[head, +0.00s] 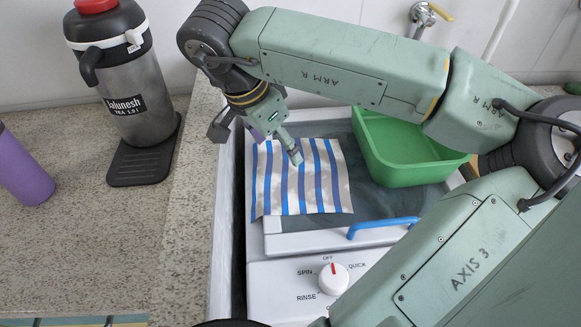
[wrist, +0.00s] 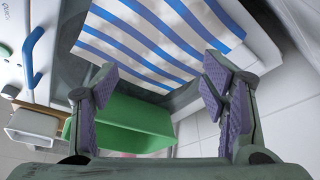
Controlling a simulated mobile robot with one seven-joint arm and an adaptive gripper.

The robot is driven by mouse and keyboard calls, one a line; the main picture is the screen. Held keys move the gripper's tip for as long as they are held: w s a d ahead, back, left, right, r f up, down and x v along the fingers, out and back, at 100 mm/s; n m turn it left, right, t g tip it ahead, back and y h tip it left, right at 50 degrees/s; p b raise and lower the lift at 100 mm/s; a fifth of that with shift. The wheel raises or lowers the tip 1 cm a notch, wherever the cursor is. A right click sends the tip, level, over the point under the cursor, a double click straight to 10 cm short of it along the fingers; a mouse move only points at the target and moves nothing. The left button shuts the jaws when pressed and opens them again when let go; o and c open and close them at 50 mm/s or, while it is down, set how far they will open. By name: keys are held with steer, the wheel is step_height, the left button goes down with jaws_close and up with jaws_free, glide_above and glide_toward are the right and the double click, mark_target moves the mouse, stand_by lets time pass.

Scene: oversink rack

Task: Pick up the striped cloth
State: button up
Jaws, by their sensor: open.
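The striped cloth (head: 302,178), white with blue stripes, lies spread flat on top of the washing machine in the head view. It hangs slightly past the lid's left edge. In the wrist view the cloth (wrist: 150,38) fills the top middle, beyond the fingers. My gripper (wrist: 160,95) is open and empty, its purple-padded fingers wide apart. In the head view my gripper (head: 289,150) is over the cloth's upper part, with a finger in front of it. I cannot tell whether it touches the cloth.
A green basin (head: 405,150) stands right of the cloth. A blue handle (head: 383,227) and a control panel with a knob (head: 333,279) are at the machine's front. A steel jug (head: 135,95) on a dark mat (head: 146,160) and a purple bottle (head: 22,170) stand on the left counter (head: 90,240).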

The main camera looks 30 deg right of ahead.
steer(key=b+x, duration=0.6)
steer(key=x, duration=0.3)
steer(key=shift+f, duration=0.15)
steer(key=shift+s+f, duration=0.15)
steer(key=shift+s, duration=0.05)
jaws_close()
stand_by(1.7)
steer(key=shift+a, duration=0.1)
stand_by(0.3)
step_height(320, 180, up, 12)
steer(key=p, duration=0.7)
steer(key=shift+w, duration=0.25)
steer(key=shift+r, duration=0.25)
step_height(320, 180, up, 9)
steer(key=p, duration=0.2)
glide_above(295, 174)
steer(key=shift+w+a, duration=0.2)
steer(key=shift+a, duration=0.2)
